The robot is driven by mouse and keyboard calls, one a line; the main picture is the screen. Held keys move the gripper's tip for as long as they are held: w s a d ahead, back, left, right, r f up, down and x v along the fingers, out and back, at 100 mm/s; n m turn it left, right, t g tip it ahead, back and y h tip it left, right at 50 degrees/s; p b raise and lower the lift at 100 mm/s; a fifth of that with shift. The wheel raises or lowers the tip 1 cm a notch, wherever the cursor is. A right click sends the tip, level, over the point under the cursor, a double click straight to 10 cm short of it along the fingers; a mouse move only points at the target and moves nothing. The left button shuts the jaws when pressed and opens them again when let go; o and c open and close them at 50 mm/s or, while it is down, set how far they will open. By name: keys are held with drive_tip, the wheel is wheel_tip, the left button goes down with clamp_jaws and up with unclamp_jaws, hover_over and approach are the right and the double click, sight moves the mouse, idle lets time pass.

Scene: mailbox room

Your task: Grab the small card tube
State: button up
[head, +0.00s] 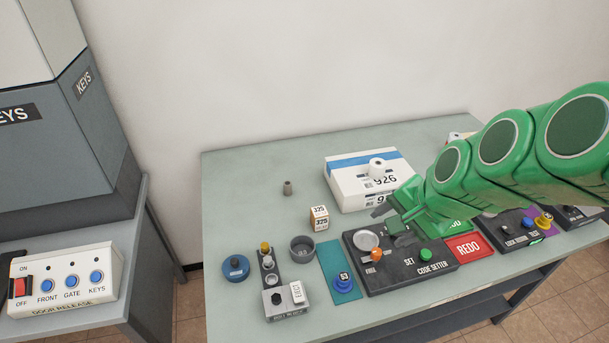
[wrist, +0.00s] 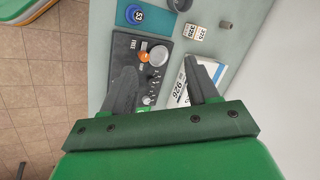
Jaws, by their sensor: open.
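The small card tube (head: 287,188) looks like a little grey-brown cylinder. It stands alone on the green-grey table (head: 235,180), left of a white box. In the wrist view the tube (wrist: 225,25) shows near the top, right of centre, beyond my fingertips. My gripper (head: 392,225) is open and empty. It hangs over the code setter panel, right of and nearer than the tube. In the wrist view its two dark fingers (wrist: 158,72) are spread, with the panel's silver disc between them. The tube is apart from both fingers.
A small 325 box (head: 319,218), a grey cup (head: 302,249), a blue disc (head: 235,268) and the code setter panel (head: 385,275) stand nearer. The table around the tube is clear, especially behind and left.

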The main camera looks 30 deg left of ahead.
drive_tip(key=w+a+m+t+y, duration=0.1)
drive_tip(key=w+a+m+y, duration=0.15)
drive_tip(key=a, duration=0.55)
drive_tip(key=w+a+m+t+y, duration=0.1)
drive_tip(key=w+a+m, duration=0.25)
drive_tip(key=a, duration=0.55)
drive_tip(key=m+t, duration=0.5)
drive_tip(key=m, duration=0.9)
hover_over(287, 187)
drive_tip(key=s+d, duration=0.1)
drive_tip(key=s, duration=0.5)
wheel_tip(287, 187, down, 11)
drive_tip(key=f+m+t+h, duration=0.1)
drive_tip(key=f+m, duration=0.1)
drive_tip(key=f, duration=0.2)
drive_tip(key=f+m+t+h, duration=0.1)
drive_tip(key=f+m, duration=0.2)
drive_tip(key=f+m+t+h, duration=0.1)
drive_tip(key=f+m, duration=0.1)
drive_tip(key=f, duration=0.2)
drive_tip(key=shift+w+d+f, duration=0.25)
drive_tip(key=shift+f, duration=0.05)
drive_tip(key=shift+d+f+m, duration=0.2)
drive_tip(key=shift+f+m, duration=0.2)
drive_tip(key=shift+m, duration=0.1)
drive_tip(key=shift+t, duration=0.3)
drive_tip(key=shift+d+x, duration=0.15)
drive_tip(key=shift+x, duration=1.8)
drive_tip(key=shift+d+x, duration=0.1)
drive_tip(key=shift+x, duration=1.85)
